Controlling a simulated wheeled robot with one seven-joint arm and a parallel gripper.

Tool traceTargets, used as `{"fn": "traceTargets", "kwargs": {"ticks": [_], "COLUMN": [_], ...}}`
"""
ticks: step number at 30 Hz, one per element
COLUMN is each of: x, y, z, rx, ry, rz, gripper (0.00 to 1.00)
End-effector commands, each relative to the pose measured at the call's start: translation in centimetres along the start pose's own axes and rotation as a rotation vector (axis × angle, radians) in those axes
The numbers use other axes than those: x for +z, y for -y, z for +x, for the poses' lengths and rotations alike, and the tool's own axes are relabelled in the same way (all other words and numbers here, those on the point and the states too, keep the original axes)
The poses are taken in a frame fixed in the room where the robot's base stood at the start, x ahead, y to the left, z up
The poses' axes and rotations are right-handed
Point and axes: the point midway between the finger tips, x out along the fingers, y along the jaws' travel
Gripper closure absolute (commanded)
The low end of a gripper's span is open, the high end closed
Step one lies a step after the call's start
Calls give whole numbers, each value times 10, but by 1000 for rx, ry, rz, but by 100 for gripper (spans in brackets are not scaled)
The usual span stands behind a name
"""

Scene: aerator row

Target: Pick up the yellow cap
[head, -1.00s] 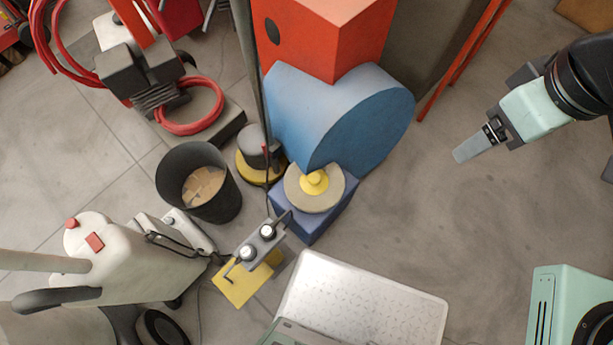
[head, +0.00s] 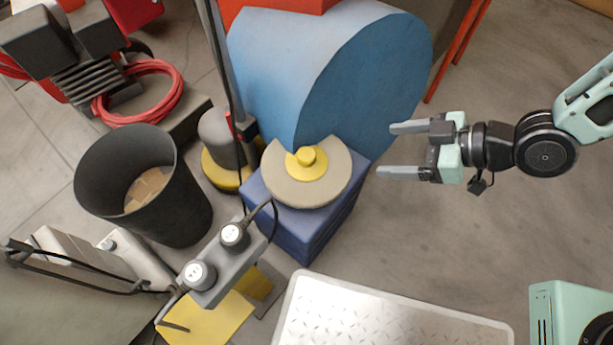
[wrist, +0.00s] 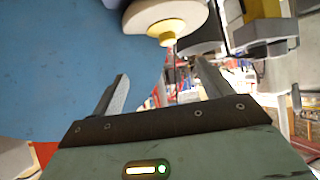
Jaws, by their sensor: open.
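The yellow cap (head: 306,158) sits in the middle of a round tan disc (head: 328,188) in the head view. The disc lies against the blue machine, above a dark blue block (head: 305,228). The cap also shows in the wrist view (wrist: 167,36), above and between my fingers. My gripper (head: 392,150) is open and empty, to the right of the cap and apart from it, with its two fingers pointing left toward it. In the wrist view my gripper (wrist: 160,88) shows both fingers spread, with nothing between them.
A large blue rounded housing (head: 310,70) rises behind the disc. A grey post (head: 222,70) and a dark bin (head: 150,190) stand to the left. A grey box with two plugs (head: 215,265) is at front left. A metal plate (head: 390,318) lies in front.

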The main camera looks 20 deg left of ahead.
Motion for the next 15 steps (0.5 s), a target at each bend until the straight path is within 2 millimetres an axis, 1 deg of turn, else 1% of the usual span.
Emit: {"fn": "traceTargets", "kwargs": {"ticks": [1,3,6,10,13,15], "x": [18,23,25,25,22,20], "y": [2,4,6,8,9,10], "z": [15,21,26,32,47,61], "rx": [-8,-13,-19,-22,-24,-25], "ry": [-48,-109,-168,-202,-207,-206], "rz": [2,-5,-12,-16,-19,-20], "gripper": [22,22,22,22,22,22]}}
